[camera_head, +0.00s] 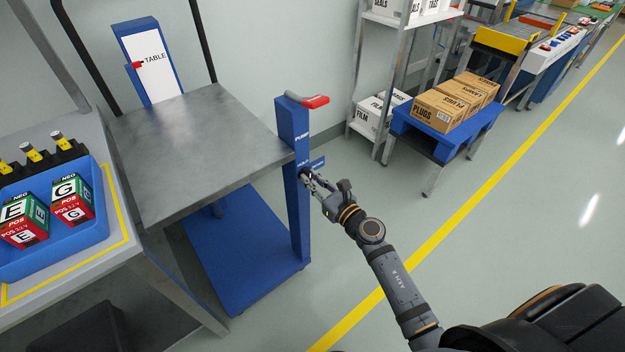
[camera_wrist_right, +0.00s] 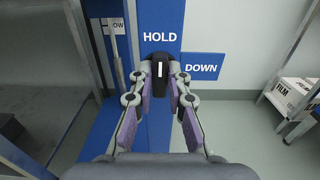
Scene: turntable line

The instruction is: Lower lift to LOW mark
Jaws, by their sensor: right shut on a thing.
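The lift has a grey steel top (camera_head: 195,145), a blue base (camera_head: 240,255) and a blue post (camera_head: 292,135) marked PUMP with a red-ended handle (camera_head: 307,101) on top. A white board (camera_head: 157,75) behind the top reads TABLE, with a red pointer (camera_head: 137,65) at its left edge. My right gripper (camera_head: 308,178) is at the post. In the right wrist view, the right gripper (camera_wrist_right: 160,88) is shut on a black lever (camera_wrist_right: 160,68) with a white line, below the HOLD label and beside the blue DOWN label (camera_wrist_right: 199,67). My left gripper is not in view.
A workbench at left holds a blue tray (camera_head: 95,232) with labelled cubes. A blue stand (camera_head: 440,142) carries cardboard boxes (camera_head: 455,100). A metal shelf (camera_head: 400,75) and a conveyor (camera_head: 503,40) stand behind. The floor right of the yellow line (camera_head: 480,197) is open.

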